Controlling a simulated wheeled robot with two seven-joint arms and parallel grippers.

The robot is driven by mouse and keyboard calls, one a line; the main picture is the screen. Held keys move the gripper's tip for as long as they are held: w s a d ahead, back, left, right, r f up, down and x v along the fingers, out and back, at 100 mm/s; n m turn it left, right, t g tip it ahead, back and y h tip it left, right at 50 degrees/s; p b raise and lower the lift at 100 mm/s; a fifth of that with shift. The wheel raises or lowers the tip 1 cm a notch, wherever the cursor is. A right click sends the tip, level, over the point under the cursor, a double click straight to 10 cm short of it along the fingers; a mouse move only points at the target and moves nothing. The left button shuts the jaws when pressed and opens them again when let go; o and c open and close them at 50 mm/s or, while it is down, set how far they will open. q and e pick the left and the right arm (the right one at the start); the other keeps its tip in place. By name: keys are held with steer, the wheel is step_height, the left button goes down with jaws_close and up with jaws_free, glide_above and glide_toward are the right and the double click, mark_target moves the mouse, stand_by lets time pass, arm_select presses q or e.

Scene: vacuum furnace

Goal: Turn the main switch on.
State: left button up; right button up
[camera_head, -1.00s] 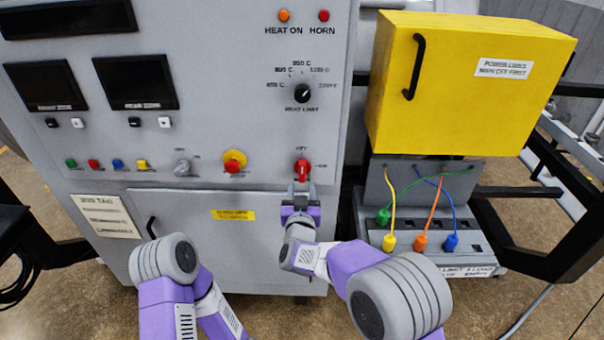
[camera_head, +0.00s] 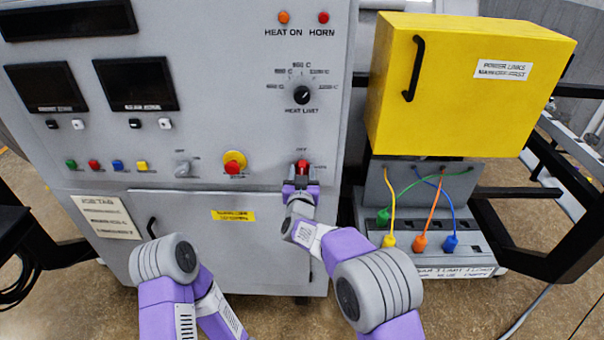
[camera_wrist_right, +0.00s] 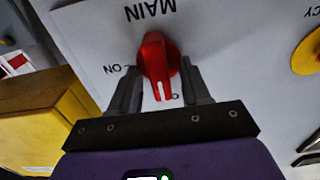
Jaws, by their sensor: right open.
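The main switch is a red rotary knob (camera_head: 302,167) low on the grey panel, at the right of its button row. In the right wrist view, which is upside down, the red knob (camera_wrist_right: 158,65) has a white pointer line aimed at the partly hidden label starting with "O", away from "ON". My right gripper (camera_head: 301,184) is at the knob. In the wrist view its open fingers (camera_wrist_right: 160,82) stand on either side of the knob; I cannot tell whether they touch it. My left arm shows, but its gripper is not in view.
A red-and-yellow emergency button (camera_head: 234,162) and a grey selector (camera_head: 183,168) sit left of the switch. The heat limit dial (camera_head: 302,94) is above it. A yellow box (camera_head: 460,100) and coloured cables (camera_head: 434,210) are to the right.

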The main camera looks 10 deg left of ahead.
jaws_close()
